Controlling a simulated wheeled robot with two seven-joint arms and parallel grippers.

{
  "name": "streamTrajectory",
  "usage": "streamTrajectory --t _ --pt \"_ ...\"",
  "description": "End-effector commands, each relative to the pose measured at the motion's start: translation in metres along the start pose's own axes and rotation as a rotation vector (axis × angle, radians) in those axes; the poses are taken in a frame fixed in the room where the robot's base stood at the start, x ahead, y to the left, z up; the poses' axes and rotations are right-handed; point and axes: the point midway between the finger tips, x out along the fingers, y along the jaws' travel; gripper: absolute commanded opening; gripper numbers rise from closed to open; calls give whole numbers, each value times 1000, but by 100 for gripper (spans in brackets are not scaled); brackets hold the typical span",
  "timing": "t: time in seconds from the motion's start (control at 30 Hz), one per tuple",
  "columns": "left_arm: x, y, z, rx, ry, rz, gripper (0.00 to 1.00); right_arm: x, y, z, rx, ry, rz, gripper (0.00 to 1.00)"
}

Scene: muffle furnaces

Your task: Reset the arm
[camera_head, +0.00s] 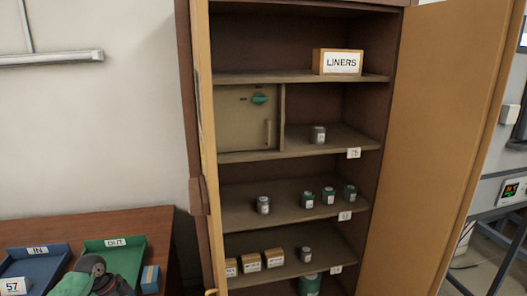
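Neither of my grippers shows in the head view, and I see no part of my arms that I can be sure of. Whether either gripper holds something cannot be seen. An open wooden cabinet (202,110) stands in the middle of the view, its door (440,120) swung out to the right. Its shelves hold a box labelled LINERS (338,62), several small grey and green tins (328,195) and several small brown boxes (251,262).
A brown table (100,222) at the lower left bears a blue IN tray (60,262) and a green OUT tray (135,262). A dark grey and green object (92,268), hard to identify, lies at the green tray. A metal-framed bench (500,212) stands at the far right.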

Motion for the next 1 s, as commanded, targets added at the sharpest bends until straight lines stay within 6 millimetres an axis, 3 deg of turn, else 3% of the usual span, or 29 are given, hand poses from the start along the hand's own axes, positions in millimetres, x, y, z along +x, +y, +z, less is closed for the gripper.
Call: streamTrajectory --t 0.27,0.4,0.6,0.8,1.0 --pt "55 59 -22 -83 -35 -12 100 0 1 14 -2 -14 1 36" --pt "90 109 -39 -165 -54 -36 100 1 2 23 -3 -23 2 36" --pt "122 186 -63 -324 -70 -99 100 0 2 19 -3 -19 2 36" --pt "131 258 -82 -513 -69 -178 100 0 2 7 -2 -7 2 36" --pt "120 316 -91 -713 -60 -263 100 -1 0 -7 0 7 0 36"
